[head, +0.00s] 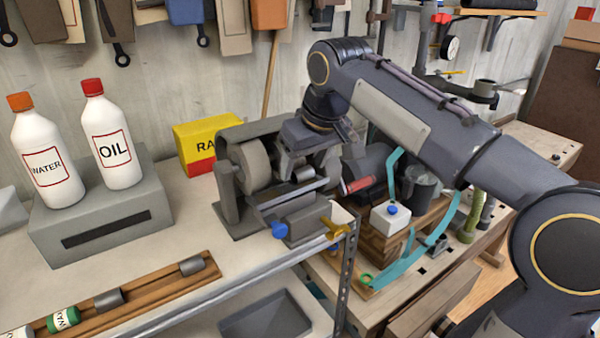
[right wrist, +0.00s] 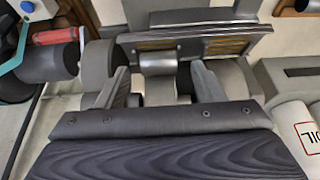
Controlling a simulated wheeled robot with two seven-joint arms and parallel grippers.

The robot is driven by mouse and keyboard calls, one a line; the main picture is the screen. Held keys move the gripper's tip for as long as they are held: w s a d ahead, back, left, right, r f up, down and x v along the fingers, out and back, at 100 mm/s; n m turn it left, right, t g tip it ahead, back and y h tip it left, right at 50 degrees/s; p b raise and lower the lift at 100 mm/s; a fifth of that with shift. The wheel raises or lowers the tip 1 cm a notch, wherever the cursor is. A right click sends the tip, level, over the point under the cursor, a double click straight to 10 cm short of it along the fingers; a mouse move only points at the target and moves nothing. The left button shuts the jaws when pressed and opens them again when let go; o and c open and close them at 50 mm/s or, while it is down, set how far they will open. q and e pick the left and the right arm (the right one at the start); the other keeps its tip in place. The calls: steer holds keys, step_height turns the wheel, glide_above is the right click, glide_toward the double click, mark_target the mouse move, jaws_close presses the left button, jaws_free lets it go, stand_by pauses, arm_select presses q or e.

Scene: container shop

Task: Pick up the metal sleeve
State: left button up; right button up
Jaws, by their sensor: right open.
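A small grey metal sleeve (head: 305,173) sits at the bench machine (head: 240,215), near its front rails. In the right wrist view a grey cylinder, which looks like this sleeve (right wrist: 158,64), lies between my finger tips. My right gripper (head: 308,160) is over the machine, pointing down; its fingers (right wrist: 162,85) stand apart on either side of the sleeve. I cannot tell whether they touch it. Two similar grey cylinders (head: 108,299) lie on a wooden rail at the lower left. My left gripper is not in view.
A water bottle (head: 45,150) and an oil bottle (head: 113,135) stand on a grey box (head: 100,215) to the left. A yellow and red box (head: 200,145) is behind the machine. A blue knob (head: 280,230) and a yellow handle (head: 335,228) stick out in front.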

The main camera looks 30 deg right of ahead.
steer(key=shift+w+f, duration=0.15)
steer(key=shift+f, duration=0.35)
steer(key=shift+r, duration=0.1)
steer(key=c, duration=1.2)
